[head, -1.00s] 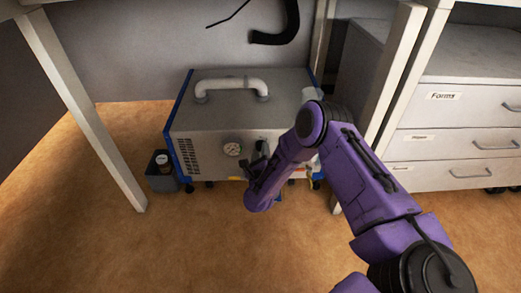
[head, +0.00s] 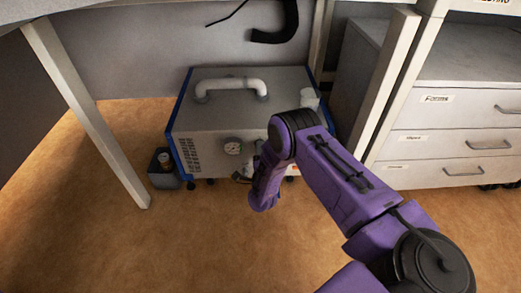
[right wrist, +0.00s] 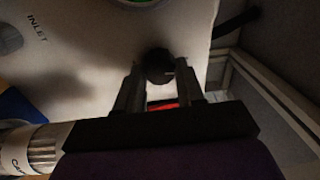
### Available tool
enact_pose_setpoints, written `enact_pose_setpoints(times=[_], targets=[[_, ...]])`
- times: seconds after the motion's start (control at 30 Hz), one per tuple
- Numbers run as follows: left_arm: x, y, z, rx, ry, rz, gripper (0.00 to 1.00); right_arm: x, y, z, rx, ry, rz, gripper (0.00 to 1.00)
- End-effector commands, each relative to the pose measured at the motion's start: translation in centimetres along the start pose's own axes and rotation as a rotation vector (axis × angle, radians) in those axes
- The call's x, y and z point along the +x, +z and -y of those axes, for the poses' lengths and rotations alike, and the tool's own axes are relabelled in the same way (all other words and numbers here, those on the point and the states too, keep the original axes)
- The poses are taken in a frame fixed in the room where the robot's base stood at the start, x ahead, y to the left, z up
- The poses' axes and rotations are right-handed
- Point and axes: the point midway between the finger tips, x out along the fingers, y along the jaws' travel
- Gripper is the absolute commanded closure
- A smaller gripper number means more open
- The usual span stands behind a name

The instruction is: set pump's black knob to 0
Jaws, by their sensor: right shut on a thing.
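The pump (head: 215,120) is a grey box with blue edges and a white pipe handle on top, under the bench. Its black knob (right wrist: 158,64) shows in the right wrist view, between the fingertips of my right gripper (right wrist: 161,80). The gripper is shut on the knob. A small light mark shows near the knob's right side; I cannot read a setting. In the head view my purple right arm hides the knob and most of the gripper. My left gripper is not in view.
A round gauge (head: 233,147) is on the pump's front. A red part (right wrist: 162,103) shows below the knob in the wrist view. A small dark container (head: 162,169) stands left of the pump. Bench legs (head: 85,110) and a drawer cabinet (head: 450,143) flank it. The floor in front is clear.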

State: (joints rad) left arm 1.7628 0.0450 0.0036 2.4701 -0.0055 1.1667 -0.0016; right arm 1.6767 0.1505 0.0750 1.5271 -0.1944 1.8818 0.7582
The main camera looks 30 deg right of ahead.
Motion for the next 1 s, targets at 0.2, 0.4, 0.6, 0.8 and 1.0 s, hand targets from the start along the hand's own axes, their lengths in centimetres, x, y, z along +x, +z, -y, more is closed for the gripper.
enact_pose_setpoints(times=[0.2,0.4,0.6,0.8,1.0], targets=[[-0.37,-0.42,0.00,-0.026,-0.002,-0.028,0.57,-0.13,-0.13,-0.08,-0.093,0.002,0.005,0.93],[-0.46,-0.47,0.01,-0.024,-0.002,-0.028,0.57,-0.12,-0.19,-0.14,-0.134,0.001,0.007,0.93],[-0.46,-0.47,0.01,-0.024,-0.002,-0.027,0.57,-0.13,-0.20,-0.17,-0.144,0.001,0.008,0.93],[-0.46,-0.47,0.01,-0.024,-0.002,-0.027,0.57,-0.13,-0.20,-0.18,-0.144,0.002,0.008,0.93],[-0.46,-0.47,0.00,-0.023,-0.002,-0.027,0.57,-0.10,-0.16,-0.14,-0.143,0.001,0.009,0.37]])
